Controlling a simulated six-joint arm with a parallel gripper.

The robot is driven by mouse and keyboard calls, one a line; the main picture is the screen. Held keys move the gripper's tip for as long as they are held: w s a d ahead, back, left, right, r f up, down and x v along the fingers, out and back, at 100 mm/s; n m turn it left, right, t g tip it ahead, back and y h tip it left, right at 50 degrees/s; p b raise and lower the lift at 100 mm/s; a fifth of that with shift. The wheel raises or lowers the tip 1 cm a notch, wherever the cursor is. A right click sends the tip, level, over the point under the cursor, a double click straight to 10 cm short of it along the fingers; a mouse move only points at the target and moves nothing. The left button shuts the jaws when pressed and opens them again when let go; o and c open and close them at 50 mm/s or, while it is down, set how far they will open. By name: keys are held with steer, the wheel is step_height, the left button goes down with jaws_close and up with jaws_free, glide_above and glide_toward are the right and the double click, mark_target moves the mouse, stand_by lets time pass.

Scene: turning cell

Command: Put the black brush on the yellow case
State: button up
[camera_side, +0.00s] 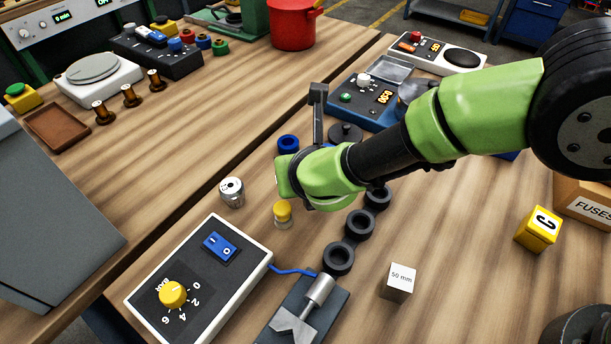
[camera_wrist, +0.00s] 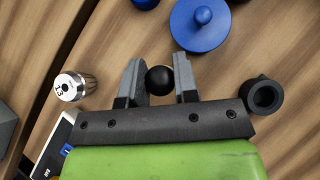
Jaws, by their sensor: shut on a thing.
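My gripper (camera_wrist: 159,74) shows in the wrist view, its two grey jaws closed on a round black thing (camera_wrist: 159,80), which I take for an end of the black brush. The rest of the brush is hidden. In the side view my green and black wrist covers the jaws and what they hold. A yellow block marked C (camera_side: 538,229), the only yellow box-like thing on this bench, stands at the right of the side view, well to the right of my gripper. I cannot tell surely that it is the yellow case. Its visible top is bare.
A silver knurled cylinder (camera_side: 232,192) and a yellow-topped piece (camera_side: 283,213) stand near my wrist. Black rings (camera_side: 359,224) form a row beside it. A white cube (camera_side: 399,282) and a FUSES box (camera_side: 585,200) stand on the bench, with bare wood (camera_side: 465,230) between.

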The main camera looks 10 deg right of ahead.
step_height(320, 180, up, 7)
steer(key=shift+r, duration=0.25)
steer(key=shift+d, duration=0.2)
steer(key=d+m+g+h, duration=0.1)
steer(key=d+m+h, duration=0.4)
steer(key=d, duration=0.7)
step_height(320, 180, up, 4)
steer(key=r+m+g+h, duration=0.1)
steer(key=m+g+h, duration=0.3)
steer(key=m+g, duration=0.65)
glide_above(546, 222)
steer(key=m+t, duration=0.2)
steer(key=t, duration=0.1)
steer(key=shift+m+g, duration=0.25)
step_height(546, 222, down, 5)
steer(key=shift+s+f, duration=0.1)
steer(key=shift+f, duration=2.5)
